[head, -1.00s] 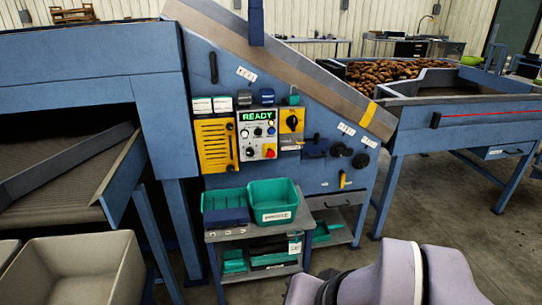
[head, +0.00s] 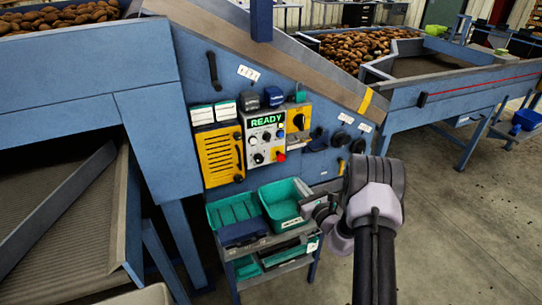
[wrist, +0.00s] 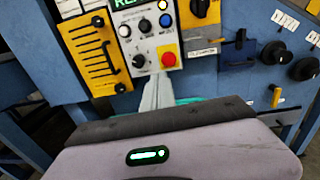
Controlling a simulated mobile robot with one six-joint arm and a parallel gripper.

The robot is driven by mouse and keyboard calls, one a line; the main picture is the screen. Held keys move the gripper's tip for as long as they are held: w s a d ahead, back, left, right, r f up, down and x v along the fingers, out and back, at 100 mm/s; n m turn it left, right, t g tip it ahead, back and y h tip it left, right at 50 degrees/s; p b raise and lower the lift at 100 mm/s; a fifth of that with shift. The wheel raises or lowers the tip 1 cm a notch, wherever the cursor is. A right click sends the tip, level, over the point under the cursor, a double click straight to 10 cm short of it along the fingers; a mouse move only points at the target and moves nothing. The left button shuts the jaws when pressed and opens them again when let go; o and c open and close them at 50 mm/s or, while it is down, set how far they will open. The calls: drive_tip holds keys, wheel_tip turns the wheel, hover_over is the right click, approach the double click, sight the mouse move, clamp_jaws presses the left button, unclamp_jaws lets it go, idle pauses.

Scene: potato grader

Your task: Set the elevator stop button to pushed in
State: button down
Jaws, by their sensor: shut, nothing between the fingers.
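The red stop button (head: 281,157) sits at the lower right of the white control panel (head: 258,141), which has a green READY display. It also shows in the wrist view (wrist: 168,59), on a yellow patch. I cannot tell whether it is pushed in or out. My gripper (wrist: 157,82) is shut and empty, its grey fingertips showing just below the panel in the wrist view, apart from the button in the head view. In the head view my gripper is partly hidden by my arm, over the right side of the teal bin.
A yellow slotted cover (head: 219,155) lies left of the panel, and a yellow box with a black rotary switch (head: 299,121) to its right. A cart with teal bins (head: 284,200) stands below. Black knobs (head: 340,138) sit further right. Open floor lies at the right.

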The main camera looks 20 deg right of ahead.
sight(282, 159)
drive_tip(key=shift+s+d+f+m+h, duration=0.25)
drive_tip(key=shift+d+f+m+h, duration=0.2)
drive_tip(key=shift+d+f, duration=0.2)
drive_tip(key=w+b, duration=0.1)
drive_tip(key=w, duration=0.3)
drive_tip(key=w+b, duration=0.2)
drive_tip(key=w, duration=0.3)
drive_tip(key=w+b, duration=0.1)
drive_tip(key=w, duration=0.3)
drive_tip(key=shift+w+a+f, duration=0.1)
drive_tip(key=shift+w+a, duration=0.05)
drive_tip(key=shift+a, duration=0.15)
drive_tip(key=shift+w+b, duration=0.3)
drive_tip(key=shift+w, duration=0.1)
